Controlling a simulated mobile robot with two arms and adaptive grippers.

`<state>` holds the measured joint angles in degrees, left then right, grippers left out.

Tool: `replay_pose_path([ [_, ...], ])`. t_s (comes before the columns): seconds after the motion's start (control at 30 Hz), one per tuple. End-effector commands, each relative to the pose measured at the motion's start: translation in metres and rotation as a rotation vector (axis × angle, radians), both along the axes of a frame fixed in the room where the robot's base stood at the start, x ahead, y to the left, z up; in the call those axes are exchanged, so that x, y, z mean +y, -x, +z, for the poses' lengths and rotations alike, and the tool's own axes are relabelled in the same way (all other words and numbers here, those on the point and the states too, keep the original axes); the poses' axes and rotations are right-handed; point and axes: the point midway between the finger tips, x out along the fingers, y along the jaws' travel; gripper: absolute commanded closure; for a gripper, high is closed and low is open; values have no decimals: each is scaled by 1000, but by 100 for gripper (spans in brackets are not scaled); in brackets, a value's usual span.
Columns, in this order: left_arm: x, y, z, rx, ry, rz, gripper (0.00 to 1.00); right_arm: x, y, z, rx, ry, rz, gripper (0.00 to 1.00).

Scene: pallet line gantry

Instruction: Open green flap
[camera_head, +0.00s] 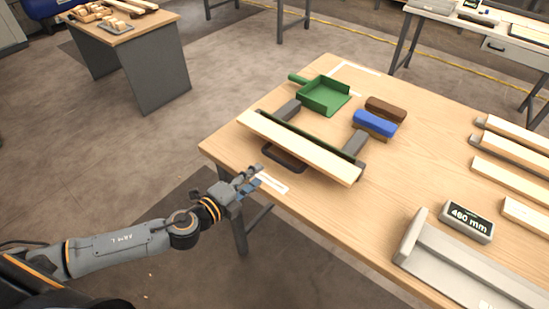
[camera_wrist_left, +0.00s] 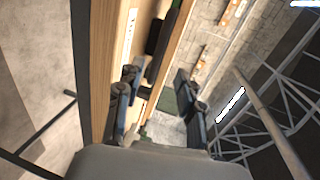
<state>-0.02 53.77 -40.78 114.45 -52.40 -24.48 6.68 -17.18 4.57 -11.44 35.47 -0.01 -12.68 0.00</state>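A long pale wooden board (camera_head: 300,146) lies raised across dark grey blocks near the table's left side. A narrow dark green strip (camera_head: 318,139) shows along its far edge, mostly hidden by the board. I cannot tell for sure whether this strip is the green flap. A green dustpan-like tray (camera_head: 324,95) with a handle lies behind it. My left gripper (camera_head: 256,181) is by the table's near left edge, in front of the board and apart from it. Its fingers are spread and empty in the left wrist view (camera_wrist_left: 160,100). My right gripper is not in view.
A blue brush (camera_head: 374,123) and a brown brush (camera_head: 386,108) lie right of the tray. A grey block marked 460 mm (camera_head: 467,222), a grey channel (camera_head: 470,265) and several wooden bars (camera_head: 510,180) occupy the right side. The table between is clear.

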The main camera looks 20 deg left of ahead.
Motion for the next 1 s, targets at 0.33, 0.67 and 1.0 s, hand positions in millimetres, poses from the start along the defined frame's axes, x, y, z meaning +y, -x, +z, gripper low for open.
replay_pose_path([
  [0.33,-24,-63,-11,-1,2,-1,63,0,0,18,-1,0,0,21],
  [0.67,-31,-82,-18,2,2,-2,63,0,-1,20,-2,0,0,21],
  [1.0,-31,-82,-18,0,1,-2,89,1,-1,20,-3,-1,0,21],
])
